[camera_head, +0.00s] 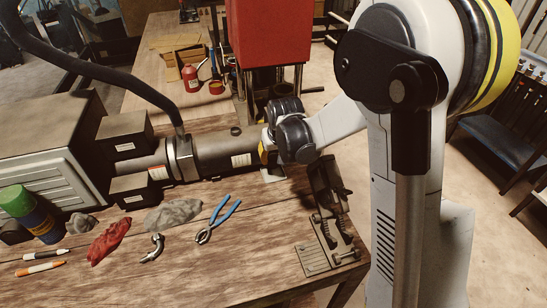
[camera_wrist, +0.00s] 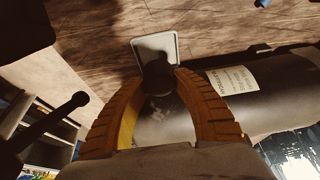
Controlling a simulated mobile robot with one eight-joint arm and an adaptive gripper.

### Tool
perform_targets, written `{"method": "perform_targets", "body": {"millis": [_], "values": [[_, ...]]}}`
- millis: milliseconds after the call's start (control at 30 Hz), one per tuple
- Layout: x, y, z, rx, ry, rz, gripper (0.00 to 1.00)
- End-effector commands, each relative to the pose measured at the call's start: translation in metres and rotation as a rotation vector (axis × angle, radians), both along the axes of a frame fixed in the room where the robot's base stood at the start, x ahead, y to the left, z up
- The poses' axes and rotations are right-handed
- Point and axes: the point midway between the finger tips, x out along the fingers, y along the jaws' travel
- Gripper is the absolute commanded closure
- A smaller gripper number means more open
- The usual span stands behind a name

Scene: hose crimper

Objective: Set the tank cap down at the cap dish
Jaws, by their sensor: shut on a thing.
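My gripper (camera_wrist: 160,84) shows from the wrist with its two orange-brown ribbed fingers closed around a small dark piece, the tank cap (camera_wrist: 159,79). The cap dish (camera_wrist: 140,44), a pale square tray with a light rim, is just past the fingertips in the wrist view, partly covered by the cap and a dark shadow. I cannot tell whether the cap touches it. In the head view, a pale corner of the dish (camera_head: 272,175) shows on the bench below my wrist, beside the dark cylindrical tank (camera_head: 215,151). The cap is hidden there.
The tank, with a white label, lies close along the dish. A black clamp fixture (camera_head: 330,205) stands to the right. Blue-handled pliers (camera_head: 217,220), a red rag (camera_head: 109,241) and a grey rag (camera_head: 172,214) lie in front. A red press (camera_head: 270,35) stands behind.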

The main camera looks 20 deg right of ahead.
Motion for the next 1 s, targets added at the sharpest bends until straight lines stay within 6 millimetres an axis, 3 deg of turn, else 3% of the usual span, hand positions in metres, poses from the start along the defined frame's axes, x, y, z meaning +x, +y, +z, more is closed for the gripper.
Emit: {"method": "perform_targets", "body": {"millis": [267, 700, 1000], "values": [[0.001, 0.0, -0.006, 0.0, -0.002, 0.0, 0.99], [0.0, 0.0, -0.051, 0.0, -0.001, 0.0, 0.99], [0.0, 0.0, -0.05, 0.0, 0.0, 0.0, 0.99]]}}
